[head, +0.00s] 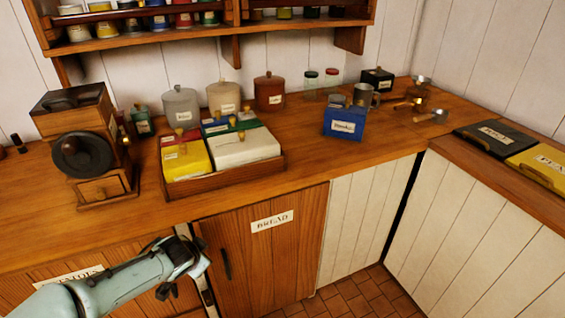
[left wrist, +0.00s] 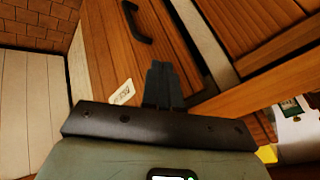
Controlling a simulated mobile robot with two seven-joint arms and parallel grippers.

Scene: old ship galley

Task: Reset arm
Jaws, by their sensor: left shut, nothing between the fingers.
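My left arm comes in from the lower left in the head view. Its gripper (head: 196,262) is in front of the counter's cabinet fronts, just left of the bread cabinet door (head: 270,265). In the left wrist view the two dark fingers of my left gripper (left wrist: 163,82) are together with nothing between them. The black door handle (left wrist: 137,22) shows beyond them, apart from the fingers. My right gripper is in neither view.
The wooden counter (head: 310,170) carries a coffee grinder (head: 85,150), a wooden tray (head: 225,178) of coloured boxes, canisters and a blue box (head: 343,122). A shelf (head: 140,45) hangs above. Tiled floor (head: 345,295) shows below.

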